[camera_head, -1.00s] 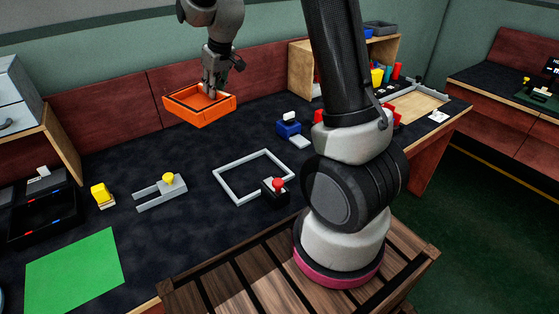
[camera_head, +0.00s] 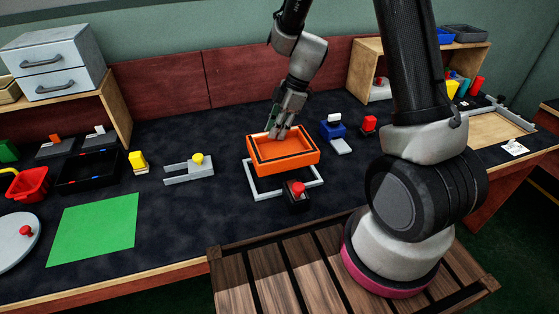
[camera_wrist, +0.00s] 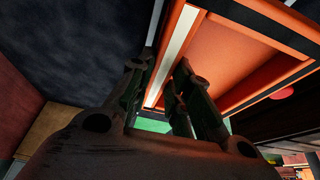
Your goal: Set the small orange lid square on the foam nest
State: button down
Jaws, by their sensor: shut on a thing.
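My gripper (camera_head: 277,131) is shut on the far rim of an orange open-topped tray (camera_head: 283,163) with a black line round its inside. The tray looks roughly level over a grey square frame (camera_head: 263,192) on the dark table; the tray hides the frame's far part. I cannot tell the gap between them. In the wrist view the fingers (camera_wrist: 160,92) straddle the tray's wall, and the orange inside (camera_wrist: 225,60) fills the upper right. A small orange piece (camera_head: 54,139) sits on a dark block at the far left. I cannot tell which thing is the foam nest.
A black box with a red knob (camera_head: 296,194) stands at the frame's front corner. A blue block (camera_head: 333,127) and a red-topped block (camera_head: 369,125) stand right of the tray. A grey forked fixture (camera_head: 188,171) and a green mat (camera_head: 95,228) lie left.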

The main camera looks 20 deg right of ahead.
aim_at(277, 147)
notch_tip(277, 147, down, 8)
jog(key=shift+r, duration=0.25)
jog(key=c, duration=1.3)
grip_release()
jog(key=v, duration=1.2)
jog(key=shift+r, duration=0.2)
jog(key=s+d+r+m+t+h, duration=0.1)
jog(key=s+d+r+m, duration=0.2)
jog(key=s+r+m, duration=0.3)
jog(key=s+d+r+m+t+h, duration=0.1)
jog(key=s+d+r+m+h, duration=0.1)
jog(key=s+r+m, duration=0.4)
jog(key=s+d+r+m+t+h, duration=0.1)
jog(key=s+d+r+m+t, duration=0.1)
jog(key=s+d+r+m, duration=0.3)
jog(key=shift+s+d+r+m+h, duration=0.15)
jog(key=shift+s+r, duration=0.5)
jog(key=shift+s, duration=0.5)
jog(key=shift+s+a+r+m+h, duration=0.15)
jog(key=shift+s+r, duration=0.45)
jog(key=shift+s, duration=0.6)
jog(key=shift+s+d+r+m, duration=0.1)
jog(key=shift+s+r+m, duration=0.1)
jog(key=shift+s+r, duration=0.7)
